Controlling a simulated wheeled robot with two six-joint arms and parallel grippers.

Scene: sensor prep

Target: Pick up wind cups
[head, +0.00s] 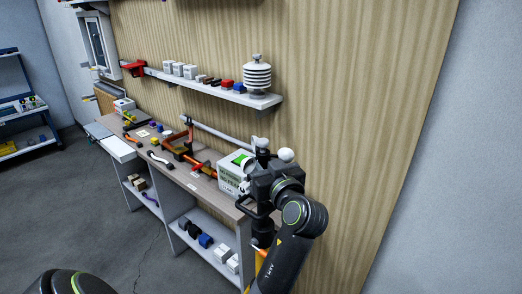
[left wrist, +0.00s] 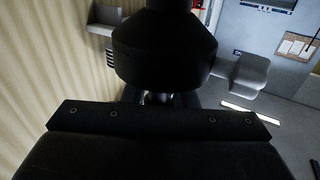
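My left gripper (head: 262,182) is at the end of the arm in the lower right of the head view, beside the front right end of the workbench. White rounded cups, likely the wind cups (head: 286,155), show close against its upper side. In the left wrist view a large black tapered body, likely their hub, fills the upper middle, and a pale grey cup (left wrist: 241,76) sticks out to its right. The fingertips are hidden, so I cannot tell whether they close on the hub. My right gripper is not in view.
The workbench (head: 143,150) carries tools, small parts and a white box with green print (head: 231,173). A wall shelf (head: 261,101) above holds small boxes and a white ribbed shield (head: 257,76). Dark, open floor lies left of the bench. A blue-shelved rack (head: 20,105) stands far left.

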